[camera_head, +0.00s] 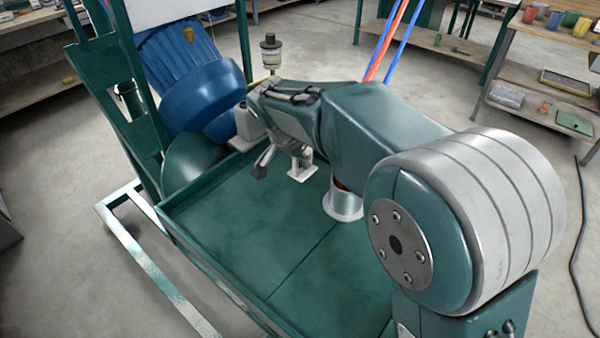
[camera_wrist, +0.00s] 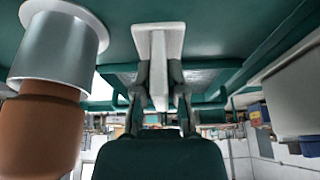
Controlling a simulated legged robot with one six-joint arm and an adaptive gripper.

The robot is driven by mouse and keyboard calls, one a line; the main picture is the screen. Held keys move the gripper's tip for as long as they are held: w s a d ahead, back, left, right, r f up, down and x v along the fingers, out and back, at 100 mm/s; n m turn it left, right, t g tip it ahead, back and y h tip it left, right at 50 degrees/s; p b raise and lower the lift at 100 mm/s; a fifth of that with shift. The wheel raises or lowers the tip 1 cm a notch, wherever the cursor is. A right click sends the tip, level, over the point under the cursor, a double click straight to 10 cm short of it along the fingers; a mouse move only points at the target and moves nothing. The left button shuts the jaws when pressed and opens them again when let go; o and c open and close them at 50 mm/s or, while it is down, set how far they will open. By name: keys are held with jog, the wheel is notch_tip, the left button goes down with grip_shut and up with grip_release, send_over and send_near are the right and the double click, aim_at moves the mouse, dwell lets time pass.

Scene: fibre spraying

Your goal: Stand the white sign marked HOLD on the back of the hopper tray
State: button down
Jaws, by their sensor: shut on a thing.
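The white sign (camera_wrist: 158,48) is between the two fingers of my gripper (camera_wrist: 158,90) in the wrist view, which looks upside down. I see its narrow edge and flat foot; no lettering shows. In the head view its white foot (camera_head: 301,173) shows below my gripper (camera_head: 284,160), at the back part of the green hopper tray (camera_head: 255,255). My gripper is shut on the sign. Whether the foot touches the tray floor I cannot tell. My arm hides part of the tray's back and right side.
A flanged metal cylinder (camera_head: 343,203) stands on the tray right of the sign; a brown part joins it in the wrist view (camera_wrist: 45,125). A pale block (camera_head: 247,124) stands behind my gripper at the left. A blue motor (camera_head: 200,90) is beyond. The front tray floor is clear.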

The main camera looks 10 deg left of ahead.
aim_at(299, 173)
jog(key=shift+s+f, duration=0.3)
jog(key=shift+f, duration=1.55)
jog(key=c, duration=0.7)
grip_release()
jog(key=v, duration=1.2)
jog(key=shift+a, duration=0.15)
